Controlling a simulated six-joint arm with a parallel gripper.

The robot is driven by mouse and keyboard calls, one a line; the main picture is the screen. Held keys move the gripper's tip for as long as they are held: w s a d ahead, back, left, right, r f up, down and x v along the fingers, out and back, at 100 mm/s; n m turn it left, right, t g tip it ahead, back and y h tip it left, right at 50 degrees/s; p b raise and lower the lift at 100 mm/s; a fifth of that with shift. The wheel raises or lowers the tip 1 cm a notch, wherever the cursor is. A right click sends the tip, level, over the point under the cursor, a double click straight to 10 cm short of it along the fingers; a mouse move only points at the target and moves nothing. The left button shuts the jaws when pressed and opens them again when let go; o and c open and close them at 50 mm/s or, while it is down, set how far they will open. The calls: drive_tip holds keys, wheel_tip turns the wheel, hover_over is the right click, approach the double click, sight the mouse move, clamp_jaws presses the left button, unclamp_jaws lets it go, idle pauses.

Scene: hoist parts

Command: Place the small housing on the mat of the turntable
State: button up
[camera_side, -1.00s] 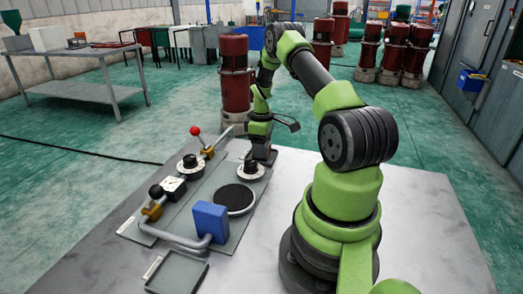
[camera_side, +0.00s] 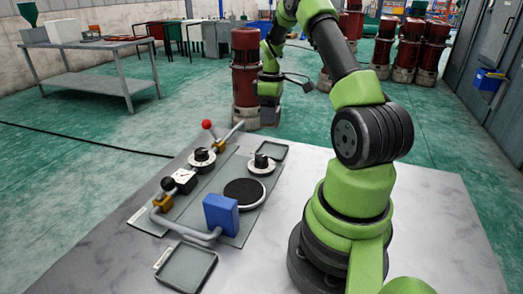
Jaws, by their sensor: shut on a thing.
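The turntable's round black mat (camera_side: 244,192), with a pale rim, lies bare on the grey plate. My gripper (camera_side: 269,102) is in the air beyond the far edge of the table, higher than and behind the mat. It is shut on a small dark thing, taken as the small housing; its outline is hard to tell against the red machine behind. The small grey tray (camera_side: 272,150) at the far edge of the table looks empty.
On the plate stand a blue block (camera_side: 221,214), two black knobs on white dials (camera_side: 202,160) (camera_side: 258,166), a gauge box (camera_side: 181,179), a red-balled lever (camera_side: 207,125) and a bent grey pipe (camera_side: 190,233). An empty tray (camera_side: 186,267) lies in front.

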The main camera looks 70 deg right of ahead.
drive_tip(key=a+r+n, duration=0.1)
drive_tip(key=a+n, duration=1.5)
drive_tip(key=a, duration=0.4)
drive_tip(key=f, duration=0.4)
drive_tip(key=shift+s, duration=0.3)
drive_tip(key=shift+d+f, duration=0.1)
drive_tip(key=shift+f, duration=2.2)
drive_tip(key=shift+f, duration=0.1)
drive_tip(key=o, duration=1)
